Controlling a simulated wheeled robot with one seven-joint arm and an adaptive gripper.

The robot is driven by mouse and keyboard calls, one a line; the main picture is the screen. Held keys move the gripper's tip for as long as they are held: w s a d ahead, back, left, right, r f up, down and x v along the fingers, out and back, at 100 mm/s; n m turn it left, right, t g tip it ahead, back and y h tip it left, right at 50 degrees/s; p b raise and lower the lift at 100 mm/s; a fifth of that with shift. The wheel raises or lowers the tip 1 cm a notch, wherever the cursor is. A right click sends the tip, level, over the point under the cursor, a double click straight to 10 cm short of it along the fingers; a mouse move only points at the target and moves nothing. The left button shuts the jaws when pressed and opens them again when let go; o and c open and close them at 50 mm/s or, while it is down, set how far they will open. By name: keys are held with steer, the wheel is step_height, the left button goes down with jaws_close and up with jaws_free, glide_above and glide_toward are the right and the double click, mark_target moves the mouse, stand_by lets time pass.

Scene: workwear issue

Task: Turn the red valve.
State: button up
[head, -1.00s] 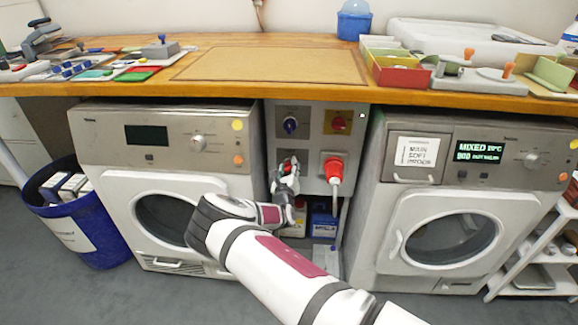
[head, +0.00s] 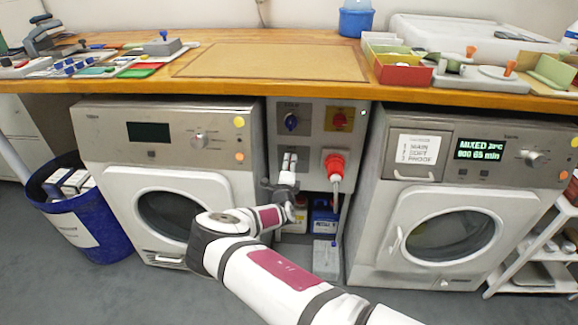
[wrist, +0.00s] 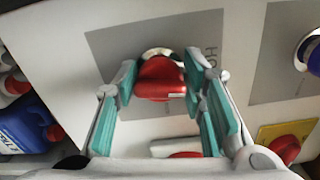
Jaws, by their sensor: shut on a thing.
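The red valve (wrist: 160,78) sits on a grey plate (wrist: 112,42) on the light panel, with a metal collar behind its handle. In the wrist view its handle is between the teal pads of my gripper (wrist: 161,88), which is shut on it. In the head view my gripper (head: 288,163) reaches the lower left of the panel (head: 315,178) and hides the valve. Part of the plate's lettering shows beside the handle.
A blue knob (head: 291,122) and a red switch on yellow (head: 340,119) are above. A red plug (head: 334,164) with a hanging hose is close on the right. Washing machines (head: 165,175) (head: 455,205) flank the panel; the worktop (head: 250,88) overhangs it.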

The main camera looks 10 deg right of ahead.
steer(key=shift+f+n, duration=0.1)
steer(key=shift+n, duration=0.8)
steer(key=o, duration=1.2)
steer(key=shift+c, duration=0.2)
steer(key=v, duration=1.2)
